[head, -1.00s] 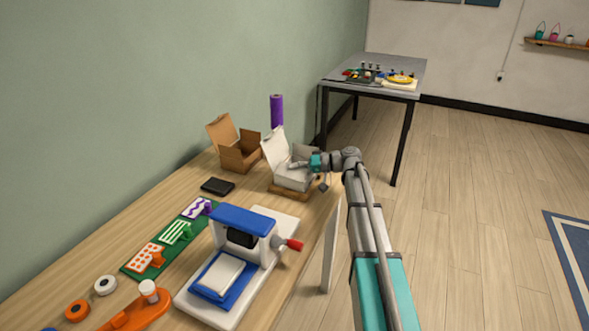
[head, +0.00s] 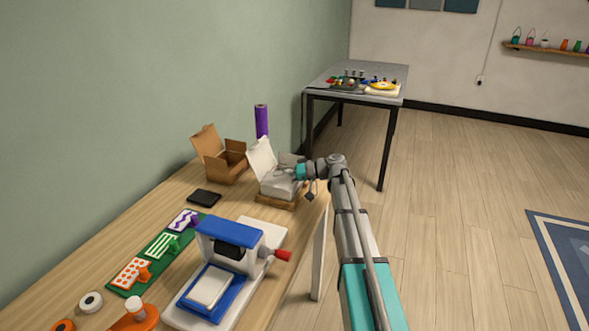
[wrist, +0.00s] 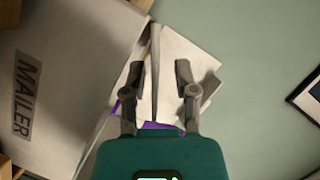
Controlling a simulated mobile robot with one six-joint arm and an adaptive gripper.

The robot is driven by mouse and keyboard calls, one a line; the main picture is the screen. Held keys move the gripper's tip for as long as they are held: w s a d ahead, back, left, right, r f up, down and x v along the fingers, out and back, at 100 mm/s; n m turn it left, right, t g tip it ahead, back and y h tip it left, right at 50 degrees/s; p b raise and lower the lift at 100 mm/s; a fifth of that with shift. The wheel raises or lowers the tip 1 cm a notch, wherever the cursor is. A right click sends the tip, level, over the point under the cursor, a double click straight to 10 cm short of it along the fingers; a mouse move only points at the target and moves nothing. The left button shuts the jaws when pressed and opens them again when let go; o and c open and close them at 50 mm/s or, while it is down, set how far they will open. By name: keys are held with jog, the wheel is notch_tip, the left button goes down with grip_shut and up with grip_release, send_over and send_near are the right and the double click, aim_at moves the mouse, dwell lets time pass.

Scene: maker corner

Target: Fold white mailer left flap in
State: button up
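The white mailer (head: 277,187) stands on a small wooden base (head: 274,201) at the far end of the workbench, its lid (head: 261,158) raised. In the wrist view, the lid labelled MAILER (wrist: 60,75) fills the left side. My gripper (wrist: 161,82) is open, with its two fingers apart on either side of a thin grey upright edge (wrist: 154,70). A pale flap (wrist: 203,62) shows behind the right finger. I cannot tell whether either finger touches the cardboard. In the head view my gripper (head: 294,172) is over the mailer and hides part of its inside.
An open brown box (head: 222,165) stands left of the mailer, and a purple roll (head: 261,121) behind. A black wallet-like item (head: 204,198) and a blue-and-white press (head: 226,265) with a red handle are nearer.

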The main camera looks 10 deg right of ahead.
jog(key=shift+s+a+r+n+h+p, duration=0.25)
jog(key=shift+r+n+h+p, duration=0.3)
jog(key=shift+n+p, duration=0.4)
jog(key=p+v, duration=0.4)
jog(key=v, duration=1)
jog(key=s+a+r+m+g+h+p, duration=0.25)
jog(key=s+a+r+h+p, duration=0.2)
jog(key=s+a+p, duration=0.65)
jog(key=s+a+r+m+g+h+p, duration=0.1)
jog(key=s+r+h+p, duration=0.6)
jog(key=p, duration=0.9)
jog(key=s+a+r+g, duration=0.1)
jog(key=s+r, duration=0.1)
jog(key=s, duration=0.1)
jog(key=shift+m, duration=0.4)
jog(key=shift+a+r, duration=0.1)
